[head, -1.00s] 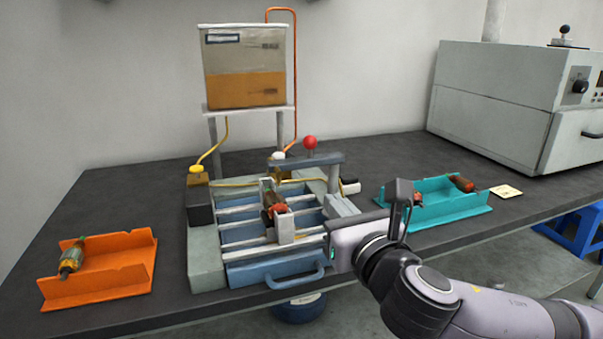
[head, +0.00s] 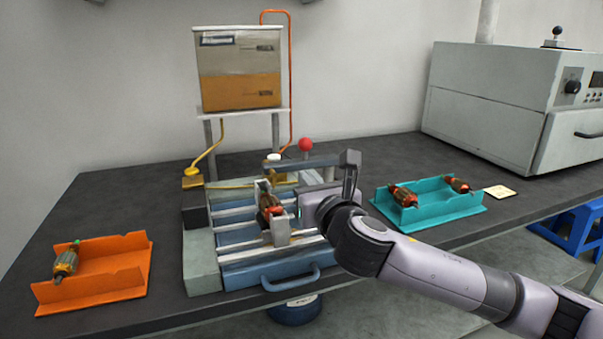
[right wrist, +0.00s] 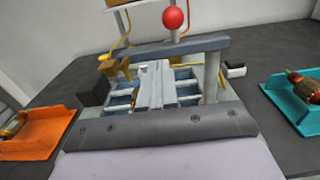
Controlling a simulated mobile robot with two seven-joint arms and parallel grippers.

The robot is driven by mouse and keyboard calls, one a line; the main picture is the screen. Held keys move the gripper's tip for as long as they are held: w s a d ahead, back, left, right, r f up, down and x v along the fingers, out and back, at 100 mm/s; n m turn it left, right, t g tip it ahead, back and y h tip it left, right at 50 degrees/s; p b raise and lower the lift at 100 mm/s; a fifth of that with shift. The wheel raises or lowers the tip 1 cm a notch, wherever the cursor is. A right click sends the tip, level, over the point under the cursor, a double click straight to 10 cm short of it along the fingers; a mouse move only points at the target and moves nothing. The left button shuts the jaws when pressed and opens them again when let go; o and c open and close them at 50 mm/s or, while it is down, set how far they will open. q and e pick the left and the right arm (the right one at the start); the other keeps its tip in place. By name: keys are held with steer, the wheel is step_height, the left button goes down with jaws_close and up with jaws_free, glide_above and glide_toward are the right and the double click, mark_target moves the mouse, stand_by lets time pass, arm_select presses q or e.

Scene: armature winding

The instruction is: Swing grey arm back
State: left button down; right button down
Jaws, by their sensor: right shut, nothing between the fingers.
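The grey arm (head: 300,161) is a dark bar lying level above the winding fixture, reaching left over the clamped armature (head: 268,203). A red ball knob (head: 305,144) stands above the bar. In the right wrist view, the grey arm (right wrist: 170,49) crosses ahead, with the red ball (right wrist: 175,18) above it and a pale post under its right part. My right gripper (head: 301,212) is shut and empty at the right side of the fixture, below the bar; its fingertips are partly hidden in the head view. My left gripper is not in view.
An orange tray (head: 125,279) with one armature stands at left. A teal tray (head: 440,213) with two armatures stands at right, close to my right arm. A tank (head: 240,70) stands behind the fixture. A grey oven-like box (head: 490,100) is at back right.

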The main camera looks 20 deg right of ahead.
mark_target(296, 167)
steer(key=shift+w, duration=2)
steer(key=shift+w+a, duration=0.1)
